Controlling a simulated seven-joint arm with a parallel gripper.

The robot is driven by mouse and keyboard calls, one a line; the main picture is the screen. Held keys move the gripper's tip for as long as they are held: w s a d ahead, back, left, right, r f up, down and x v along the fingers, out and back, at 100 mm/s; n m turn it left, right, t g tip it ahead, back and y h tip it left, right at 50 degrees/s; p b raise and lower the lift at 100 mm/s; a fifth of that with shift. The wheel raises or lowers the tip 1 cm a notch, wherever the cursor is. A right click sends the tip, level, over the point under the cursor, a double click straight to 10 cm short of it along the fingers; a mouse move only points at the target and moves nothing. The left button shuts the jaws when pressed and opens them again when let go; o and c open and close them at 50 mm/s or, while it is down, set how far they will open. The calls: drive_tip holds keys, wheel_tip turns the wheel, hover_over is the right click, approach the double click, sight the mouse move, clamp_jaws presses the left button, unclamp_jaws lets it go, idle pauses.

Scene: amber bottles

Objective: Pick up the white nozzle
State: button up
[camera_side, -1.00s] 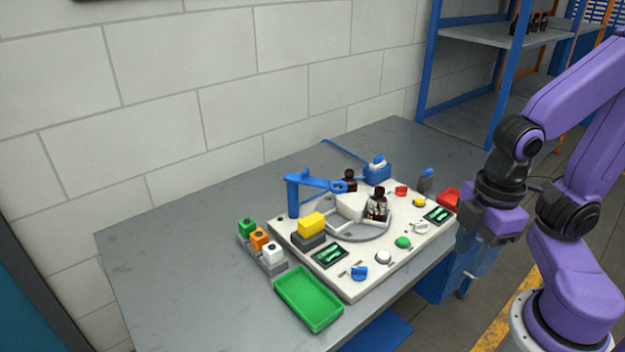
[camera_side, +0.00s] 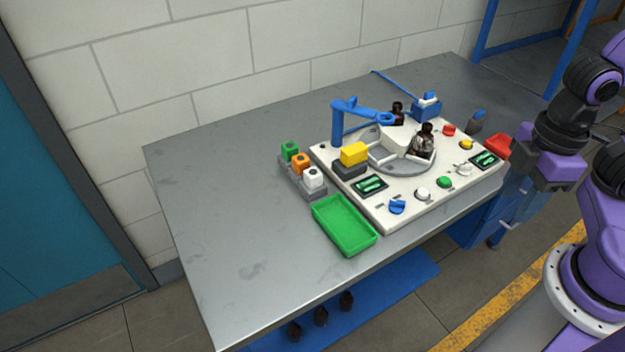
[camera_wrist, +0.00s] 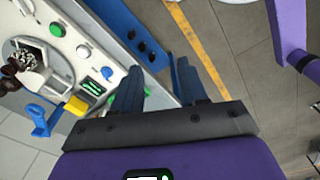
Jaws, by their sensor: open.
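The white nozzle (camera_side: 313,178) appears to be the white block with a dark top opening at the near end of a small grey rack (camera_side: 316,192), beside an orange block (camera_side: 300,163) and a green block (camera_side: 290,151). My gripper (camera_side: 513,205) is at the right of the side view, beyond the table's right edge, well away from the rack. In the wrist view my gripper (camera_wrist: 160,85) has its two blue fingers apart with nothing held between them. I cannot make out the white nozzle in the wrist view.
A white console (camera_side: 390,213) carries knobs, a turntable with dark bottles, a blue arm (camera_side: 362,112) and a yellow block (camera_side: 354,154). A green tray (camera_side: 345,226) lies in front of the rack. The table (camera_side: 215,210) is clear to the left.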

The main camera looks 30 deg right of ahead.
drive_tip(key=shift+o, duration=0.8)
